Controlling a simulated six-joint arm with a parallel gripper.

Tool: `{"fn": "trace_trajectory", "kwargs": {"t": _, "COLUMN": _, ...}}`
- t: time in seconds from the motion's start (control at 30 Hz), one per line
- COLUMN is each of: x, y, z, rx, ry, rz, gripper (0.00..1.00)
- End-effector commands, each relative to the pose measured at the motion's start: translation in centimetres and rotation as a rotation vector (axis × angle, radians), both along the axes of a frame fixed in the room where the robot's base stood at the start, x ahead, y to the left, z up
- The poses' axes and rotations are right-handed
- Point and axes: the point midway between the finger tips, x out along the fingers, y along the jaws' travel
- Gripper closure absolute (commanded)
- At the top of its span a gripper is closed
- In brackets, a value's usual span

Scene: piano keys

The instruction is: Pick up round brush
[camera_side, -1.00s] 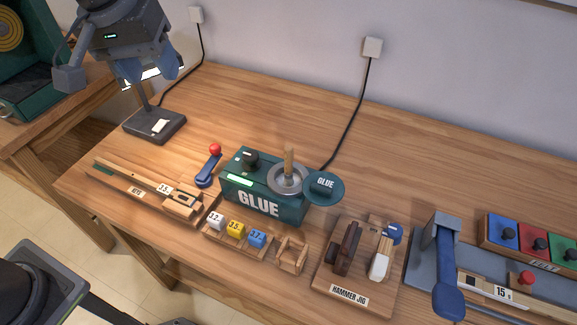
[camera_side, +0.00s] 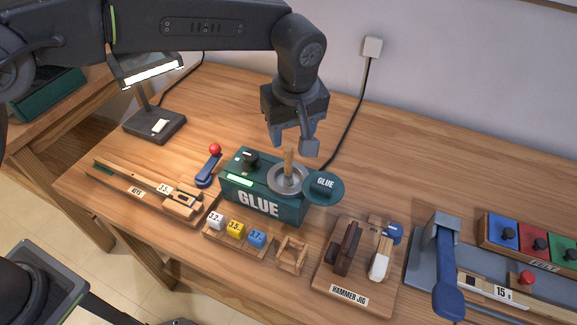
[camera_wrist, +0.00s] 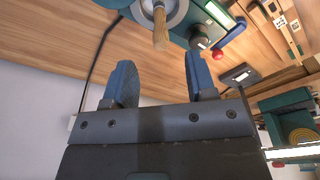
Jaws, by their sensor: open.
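The round brush (camera_side: 289,162) stands upright in the metal pot of the green glue box (camera_side: 262,203), its wooden handle pointing up. Its bristle end is hidden in the pot. My gripper (camera_side: 293,147) is open and empty, just above the handle top, with the fingers apart. In the wrist view the brush handle (camera_wrist: 160,27) shows at the top middle, beyond the gap between my two blue-grey fingertips (camera_wrist: 158,72). The handle does not appear to be held.
A black knob (camera_side: 249,159) is on the glue box. A red-topped blue lever (camera_side: 209,168) stands at its left. Numbered blocks (camera_side: 236,228) and the hammer jig (camera_side: 352,262) lie in front. A lamp (camera_side: 154,124) stands back left. Bare table lies behind the box.

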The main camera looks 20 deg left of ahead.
Motion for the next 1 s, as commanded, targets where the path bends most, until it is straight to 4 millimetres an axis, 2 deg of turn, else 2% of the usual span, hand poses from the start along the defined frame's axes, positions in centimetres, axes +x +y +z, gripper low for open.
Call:
{"fn": "trace_trajectory", "kwargs": {"t": 0.1, "x": 0.2, "y": 0.2, "z": -1.9, "rx": 0.001, "ry": 0.001, "rz": 0.0, "gripper": 0.49}}
{"fn": "trace_trajectory", "kwargs": {"t": 0.37, "x": 0.4, "y": 0.5, "z": -3.8, "rx": 0.001, "ry": 0.001, "rz": 0.0, "gripper": 0.49}}
{"fn": "trace_trajectory", "kwargs": {"t": 0.63, "x": 0.7, "y": 0.9, "z": -7.5, "rx": 0.001, "ry": 0.001, "rz": 0.001, "gripper": 0.49}}
{"fn": "trace_trajectory", "kwargs": {"t": 0.77, "x": 0.8, "y": 0.9, "z": -8.3, "rx": 0.0, "ry": -0.001, "rz": 0.0, "gripper": 0.49}}
{"fn": "trace_trajectory", "kwargs": {"t": 0.97, "x": 0.8, "y": 0.9, "z": -8.3, "rx": -0.001, "ry": -0.002, "rz": 0.0, "gripper": 0.49}}
{"fn": "trace_trajectory", "kwargs": {"t": 1.0, "x": 0.8, "y": 0.9, "z": -8.3, "rx": -0.001, "ry": -0.002, "rz": 0.0, "gripper": 0.51}}
